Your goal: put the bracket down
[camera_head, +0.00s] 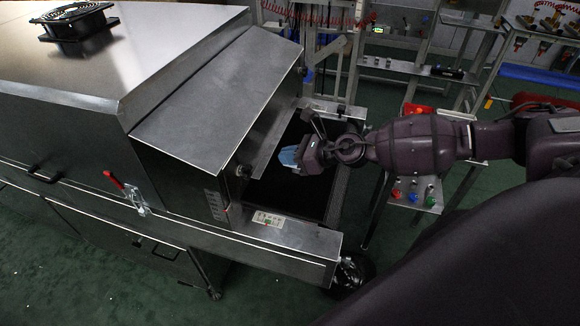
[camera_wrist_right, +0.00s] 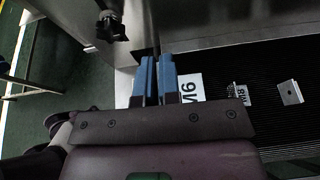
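My right gripper (camera_head: 288,157) reaches in from the right over the dark belt (camera_head: 295,195) at the dryer's mouth. In the wrist view its two blue fingers (camera_wrist_right: 157,80) are close together, with a thin dark edge between them. This edge seems to be the bracket (camera_wrist_right: 156,50), seen edge-on; most of it is hidden by the fingers. Behind the fingers is a white label (camera_wrist_right: 190,88) with large dark characters. A metal plate with a hole (camera_wrist_right: 290,92) lies farther right on the belt, and a smaller labelled piece (camera_wrist_right: 240,94) lies between. My left gripper is out of view.
The steel dryer hood (camera_head: 220,90) stands close left of the gripper. A dark knob (camera_wrist_right: 110,25) sticks out from the housing. A control panel with coloured buttons (camera_head: 414,193) stands right of the belt, below my right arm. The near part of the belt looks clear.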

